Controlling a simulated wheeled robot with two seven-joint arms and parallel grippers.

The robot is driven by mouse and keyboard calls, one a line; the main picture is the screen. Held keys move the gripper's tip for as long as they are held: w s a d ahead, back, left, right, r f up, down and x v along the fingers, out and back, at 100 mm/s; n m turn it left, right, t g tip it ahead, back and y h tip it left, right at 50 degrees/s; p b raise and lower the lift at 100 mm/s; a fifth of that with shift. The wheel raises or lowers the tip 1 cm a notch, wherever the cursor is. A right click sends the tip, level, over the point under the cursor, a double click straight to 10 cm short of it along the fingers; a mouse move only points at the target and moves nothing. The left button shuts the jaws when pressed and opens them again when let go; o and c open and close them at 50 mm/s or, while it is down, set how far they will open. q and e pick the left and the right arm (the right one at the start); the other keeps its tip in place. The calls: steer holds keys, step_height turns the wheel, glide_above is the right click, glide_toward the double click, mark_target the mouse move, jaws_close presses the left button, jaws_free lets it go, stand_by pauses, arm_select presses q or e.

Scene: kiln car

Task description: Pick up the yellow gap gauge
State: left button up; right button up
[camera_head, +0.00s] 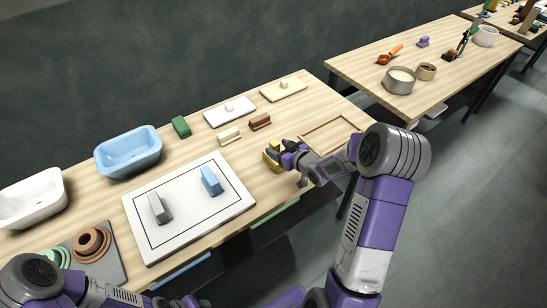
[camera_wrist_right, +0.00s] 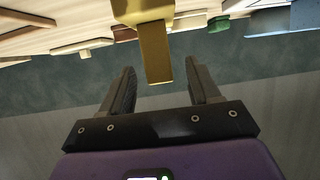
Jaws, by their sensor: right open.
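The yellow gap gauge (camera_head: 268,157) lies near the front edge of the near table, right of the white board, partly hidden by my right gripper (camera_head: 284,149). In the right wrist view the gauge (camera_wrist_right: 154,48) has a wide block with a narrower bar pointing toward the gripper. The bar's end lies between the two spread fingertips of my right gripper (camera_wrist_right: 160,68), with a gap seen on each side. My right gripper is open and holds nothing. My left arm shows at the lower left of the head view, but its gripper is out of view.
A white framed board (camera_head: 190,235) bears a grey block (camera_head: 159,208) and a blue block (camera_head: 210,180). Brown (camera_head: 260,121), cream (camera_head: 229,136) and green (camera_head: 181,126) blocks lie behind. A wooden frame (camera_head: 331,133) is right of the gauge. A blue basin (camera_head: 128,152) stands left.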

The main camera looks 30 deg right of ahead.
mark_target(272, 144)
steer(key=x, duration=0.4)
steer(key=shift+w+b, duration=0.35)
steer(key=shift+w, duration=0.05)
jaws_close()
